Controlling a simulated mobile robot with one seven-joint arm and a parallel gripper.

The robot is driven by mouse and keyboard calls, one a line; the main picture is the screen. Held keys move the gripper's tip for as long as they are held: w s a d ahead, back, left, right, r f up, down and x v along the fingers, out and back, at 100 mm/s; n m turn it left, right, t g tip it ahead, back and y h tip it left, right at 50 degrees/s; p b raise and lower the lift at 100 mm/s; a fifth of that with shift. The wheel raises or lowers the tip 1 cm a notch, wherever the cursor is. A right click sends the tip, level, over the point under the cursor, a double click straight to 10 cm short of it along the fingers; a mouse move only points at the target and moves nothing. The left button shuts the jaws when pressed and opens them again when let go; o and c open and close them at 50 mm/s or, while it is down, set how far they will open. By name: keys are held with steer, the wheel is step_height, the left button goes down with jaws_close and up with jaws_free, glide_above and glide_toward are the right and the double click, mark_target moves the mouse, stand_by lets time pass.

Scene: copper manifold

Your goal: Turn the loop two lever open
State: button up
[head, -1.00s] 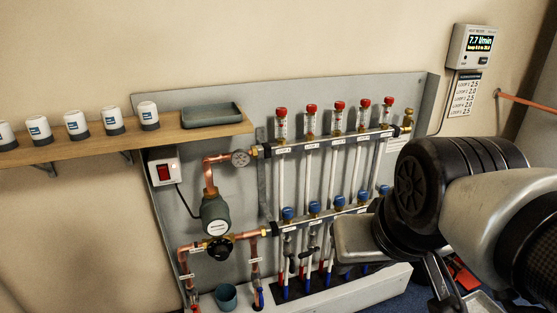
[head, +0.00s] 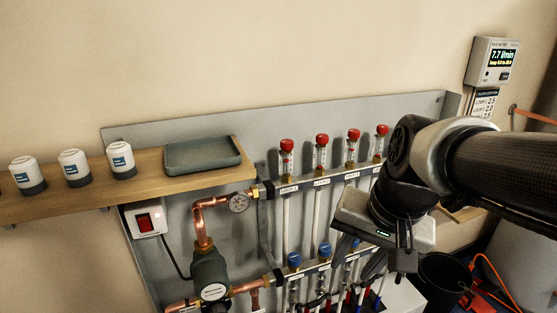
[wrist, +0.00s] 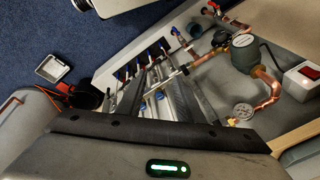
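The copper manifold hangs on a grey backboard (head: 240,120), with red-capped flow meters along its upper bar and blue caps (head: 324,250) along its lower bar. Dark levers (head: 316,301) show below the lower bar, near the bottom edge of the head view. I cannot read there which one is loop two or its exact angle. My gripper (head: 358,262) is in front of the right part of the lower bar and points down. Its two fingers look apart and empty. In the wrist view, my gripper (wrist: 155,75) reaches toward the row of pipes and blue caps (wrist: 160,97).
A wooden shelf (head: 60,203) at left holds white-and-grey canisters (head: 75,167) and a grey tray (head: 203,154). A red switch box (head: 146,218), pump (head: 210,272) and gauge (head: 238,203) stand left of the loops. The wall meter (head: 492,61) reads 7.7 l/min. A black bucket (head: 444,280) stands right.

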steer(key=w+d+f+m+g+y, duration=0.1)
steer(key=w+f+m+y, duration=0.2)
steer(key=f+m, duration=0.35)
steer(key=w+d+f+m+y+p, duration=0.1)
steer(key=w+d+f+m+y, duration=0.15)
steer(key=f+m, duration=0.4)
steer(key=w+d+f+m+g+y, duration=0.1)
steer(key=w+f+m+y, duration=0.25)
steer(key=f+m, duration=0.3)
steer(key=m+t, duration=1.1)
steer(key=m, duration=1.1)
glide_toward(315, 302)
steer(key=shift+y, duration=0.3)
steer(key=x, duration=0.3)
steer(key=b+x, duration=0.1)
steer(key=x, duration=0.2)
steer(key=f+b+x, duration=0.1)
steer(key=x, duration=0.3)
steer(key=shift+w+f, duration=0.1)
jaws_close()
